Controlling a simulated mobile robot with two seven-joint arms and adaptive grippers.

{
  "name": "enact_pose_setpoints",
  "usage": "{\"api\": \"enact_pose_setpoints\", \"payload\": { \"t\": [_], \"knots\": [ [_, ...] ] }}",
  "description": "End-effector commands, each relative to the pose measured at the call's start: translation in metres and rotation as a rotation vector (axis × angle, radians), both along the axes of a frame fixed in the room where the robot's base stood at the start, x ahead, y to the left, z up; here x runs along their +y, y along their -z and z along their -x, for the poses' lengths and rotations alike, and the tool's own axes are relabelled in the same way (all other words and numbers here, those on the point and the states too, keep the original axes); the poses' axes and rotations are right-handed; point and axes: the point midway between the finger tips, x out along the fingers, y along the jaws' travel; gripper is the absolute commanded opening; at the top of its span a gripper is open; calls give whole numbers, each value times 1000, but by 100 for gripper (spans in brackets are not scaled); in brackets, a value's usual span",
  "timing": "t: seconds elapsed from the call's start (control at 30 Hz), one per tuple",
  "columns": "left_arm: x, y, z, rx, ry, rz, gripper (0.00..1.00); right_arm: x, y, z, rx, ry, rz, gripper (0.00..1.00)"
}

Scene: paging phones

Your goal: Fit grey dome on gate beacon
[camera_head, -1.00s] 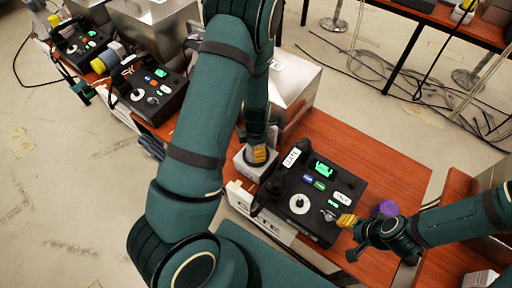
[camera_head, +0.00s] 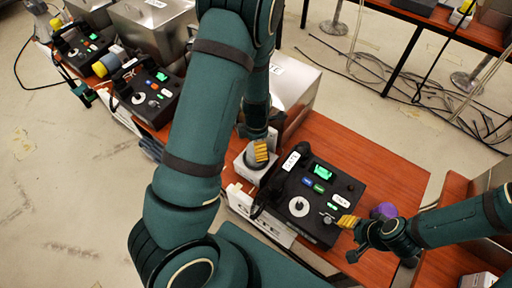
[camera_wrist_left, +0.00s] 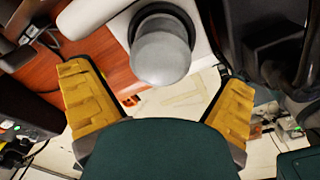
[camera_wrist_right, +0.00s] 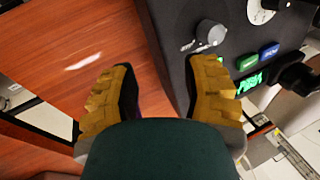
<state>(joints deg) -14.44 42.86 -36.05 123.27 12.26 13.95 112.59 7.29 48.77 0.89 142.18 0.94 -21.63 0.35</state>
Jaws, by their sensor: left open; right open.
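The grey dome (camera_wrist_left: 160,52) sits on a dark ring on top of the white beacon box (camera_wrist_left: 100,14), seen in the left wrist view between my open left fingers. In the head view the grey dome (camera_head: 256,160) is partly covered by my left gripper (camera_head: 262,150). The white beacon box (camera_head: 242,170) stands beside the black phone console labelled GATE (camera_head: 290,160). My left gripper (camera_wrist_left: 160,110) is open, its fingers apart from the dome. My right gripper (camera_head: 350,236) is open at the console's near right corner; in the right wrist view it (camera_wrist_right: 160,100) holds nothing.
A purple object (camera_head: 384,211) stands behind my right gripper. A steel box (camera_head: 292,95) is behind the beacon. Two more phone consoles (camera_head: 148,98) stand at the left.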

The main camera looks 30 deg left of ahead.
Motion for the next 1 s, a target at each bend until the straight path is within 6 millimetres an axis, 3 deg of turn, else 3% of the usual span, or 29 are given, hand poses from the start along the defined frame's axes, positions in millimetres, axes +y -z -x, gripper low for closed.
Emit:
{"api": "enact_pose_setpoints", "payload": {
  "t": [0.03, 0.2, 0.4, 1.0],
  "knots": [
    [-1, -15, -1, -4, 2, 0, 100, 0, -6, -1, -2, 2, 0, 47],
    [-2, -48, 0, -3, 2, 0, 100, -1, -16, 0, -2, 1, -2, 47],
    [-2, -70, 1, 0, 1, 0, 100, -1, -23, 0, -1, 1, -4, 47],
    [-2, -74, 2, 1, 0, 1, 100, -1, -24, 0, -1, 1, -4, 47]
  ]
}}
